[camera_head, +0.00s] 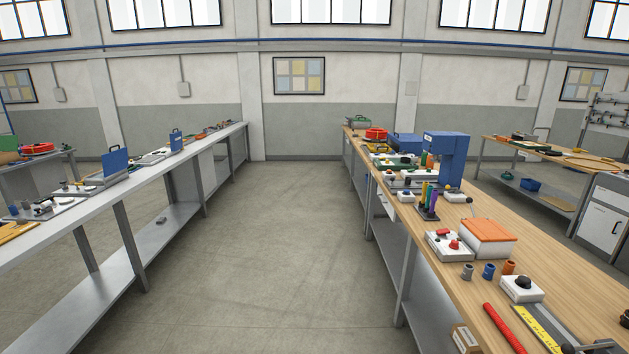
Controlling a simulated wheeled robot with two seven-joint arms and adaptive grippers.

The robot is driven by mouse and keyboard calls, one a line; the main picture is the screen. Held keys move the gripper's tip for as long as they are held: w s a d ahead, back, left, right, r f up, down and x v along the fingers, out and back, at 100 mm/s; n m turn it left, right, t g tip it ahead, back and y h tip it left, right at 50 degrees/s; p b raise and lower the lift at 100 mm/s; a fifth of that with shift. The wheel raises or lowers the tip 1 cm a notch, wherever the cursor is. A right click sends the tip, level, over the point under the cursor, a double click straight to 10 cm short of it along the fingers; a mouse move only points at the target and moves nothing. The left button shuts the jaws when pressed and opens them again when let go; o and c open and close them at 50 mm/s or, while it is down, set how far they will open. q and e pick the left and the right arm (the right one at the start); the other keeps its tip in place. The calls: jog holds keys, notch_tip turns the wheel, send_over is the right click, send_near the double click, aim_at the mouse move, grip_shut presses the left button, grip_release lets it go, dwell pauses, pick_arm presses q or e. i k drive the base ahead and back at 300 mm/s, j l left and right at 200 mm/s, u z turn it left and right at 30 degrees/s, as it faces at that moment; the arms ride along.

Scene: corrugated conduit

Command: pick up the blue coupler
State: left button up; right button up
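The blue coupler (488,271) stands upright on the wooden workbench to the right. It sits between a grey coupler (467,271) on its left and an orange-brown coupler (508,267) on its right. All three are small, short cylinders in a row, standing apart from one another. Neither of my grippers shows clearly in the head view.
The wooden bench (540,262) also holds a white box with an orange lid (489,231), a control box with a red button (450,245), a black-knobbed box (522,287), a red tube (504,328) and a yellow ruler (537,329). The aisle floor (270,250) is clear.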

aim_at(489, 269)
jog(key=i, duration=1.2)
jog(key=i+j+z, duration=0.1)
jog(key=i, duration=1.15)
jog(key=i+z, duration=0.8)
jog(key=z, duration=0.3)
jog(key=i+z, duration=0.15)
jog(key=z, duration=0.3)
jog(key=i+z, duration=0.1)
jog(key=z, duration=0.35)
jog(key=i+j+z, duration=0.1)
jog(key=z, duration=0.35)
jog(key=i+j+z, duration=0.25)
jog(key=z, duration=0.2)
